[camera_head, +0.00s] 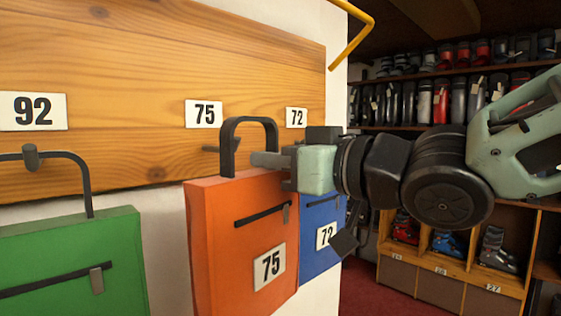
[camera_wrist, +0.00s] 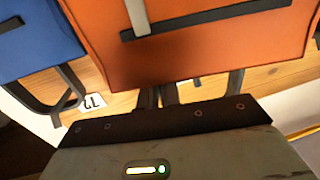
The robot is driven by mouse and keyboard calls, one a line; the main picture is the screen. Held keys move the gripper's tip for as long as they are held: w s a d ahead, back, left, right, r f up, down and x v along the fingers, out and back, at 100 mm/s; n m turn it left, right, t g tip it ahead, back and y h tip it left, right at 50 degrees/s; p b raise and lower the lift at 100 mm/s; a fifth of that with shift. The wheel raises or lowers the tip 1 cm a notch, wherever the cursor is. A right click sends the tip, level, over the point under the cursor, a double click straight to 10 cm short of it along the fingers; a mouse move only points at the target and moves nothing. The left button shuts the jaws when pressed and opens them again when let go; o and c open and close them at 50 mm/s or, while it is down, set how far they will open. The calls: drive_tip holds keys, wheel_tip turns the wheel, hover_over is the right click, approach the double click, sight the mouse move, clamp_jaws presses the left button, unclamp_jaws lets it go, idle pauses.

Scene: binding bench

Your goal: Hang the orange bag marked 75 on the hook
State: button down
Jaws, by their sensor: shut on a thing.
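The orange bag (camera_head: 240,250), labelled 75, hangs upright with a dark loop handle (camera_head: 248,122) on top. My gripper (camera_head: 262,160) is shut on the handle from the right, just above the bag's top edge. In the wrist view the orange bag (camera_wrist: 200,50) fills the upper middle, and the grip itself is mostly hidden.
A green bag (camera_head: 70,260) hangs by its handle on a hook (camera_head: 31,157) below plate 92 at left. A blue bag (camera_head: 318,245), marked 72, is close behind the orange bag on the right. A yellow rod (camera_head: 352,40) juts out above. Boot shelves (camera_head: 450,265) stand beyond.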

drive_tip(key=shift+w+d+x, duration=0.1)
drive_tip(key=shift+w+x, duration=0.05)
drive_tip(key=shift+x, duration=1.2)
drive_tip(key=shift+w+d+x, duration=0.1)
drive_tip(key=shift+w+x, duration=0.1)
drive_tip(key=shift+x, duration=1.2)
drive_tip(key=shift+d+f+b, duration=0.1)
drive_tip(key=shift+f+b, duration=1.15)
drive_tip(key=shift+f, duration=0.1)
